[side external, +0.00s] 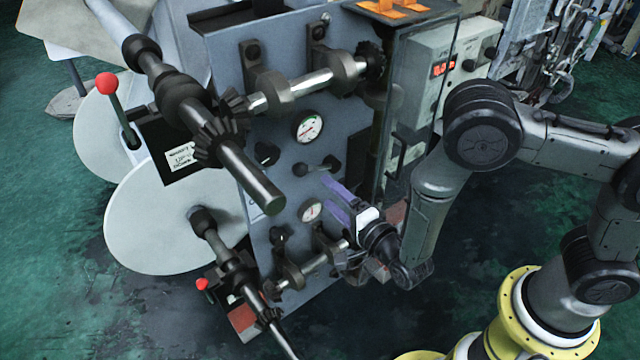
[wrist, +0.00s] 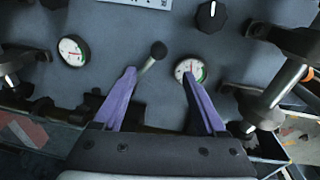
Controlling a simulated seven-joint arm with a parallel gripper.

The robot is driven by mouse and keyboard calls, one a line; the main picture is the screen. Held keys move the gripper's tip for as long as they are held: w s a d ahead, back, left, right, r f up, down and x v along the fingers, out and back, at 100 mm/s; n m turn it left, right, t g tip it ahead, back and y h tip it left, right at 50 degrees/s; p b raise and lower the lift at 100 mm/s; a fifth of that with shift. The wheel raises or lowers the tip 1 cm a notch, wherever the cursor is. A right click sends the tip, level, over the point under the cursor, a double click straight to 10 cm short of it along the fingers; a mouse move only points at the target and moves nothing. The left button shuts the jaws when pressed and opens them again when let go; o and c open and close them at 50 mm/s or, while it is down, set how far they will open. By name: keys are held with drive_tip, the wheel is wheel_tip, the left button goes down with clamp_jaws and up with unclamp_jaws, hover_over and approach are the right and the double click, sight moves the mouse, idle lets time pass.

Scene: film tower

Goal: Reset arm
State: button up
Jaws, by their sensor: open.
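My gripper (side external: 334,200) has two purple fingers and is in front of the lower part of a grey machine panel (side external: 262,130). The fingers are spread apart with nothing between them in the wrist view (wrist: 160,98). A small lever with a dark ball knob (wrist: 158,50) shows just beyond the fingers, near the left one; I cannot tell if they touch. A round gauge (wrist: 189,70) is beyond the right fingertip. In the side view, the lever (side external: 318,168) sits above my gripper, between the upper gauge (side external: 309,127) and the lower gauge (side external: 311,211).
Metal shafts with gears (side external: 222,140) stick out from the panel at the left. Red-knobbed levers (side external: 107,83) and large white discs (side external: 172,215) are beyond them. A control box with a red display (side external: 445,69) stands right of the panel. The green floor (side external: 60,260) is open at the lower left.

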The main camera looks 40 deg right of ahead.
drive_tip(key=shift+s, duration=0.65)
drive_tip(key=shift+r, duration=0.1)
wheel_tip(320, 180, up, 14)
drive_tip(key=s+d+r+n+g+y, duration=0.1)
drive_tip(key=d+n+g+y, duration=0.2)
drive_tip(key=n+g, duration=0.45)
drive_tip(key=s+d+r+n+g, duration=0.1)
drive_tip(key=s+d+n, duration=0.2)
drive_tip(key=s, duration=0.5)
drive_tip(key=s+d+r+n+g+h, duration=0.1)
drive_tip(key=s+d+r+n, duration=0.1)
drive_tip(key=s+d+n, duration=0.2)
drive_tip(key=s+d+r+n+g+h, duration=0.1)
drive_tip(key=s+d+n, duration=0.2)
drive_tip(key=s, duration=0.8)
drive_tip(key=shift+s+d+r+g, duration=0.3)
drive_tip(key=shift+d+g, duration=0.05)
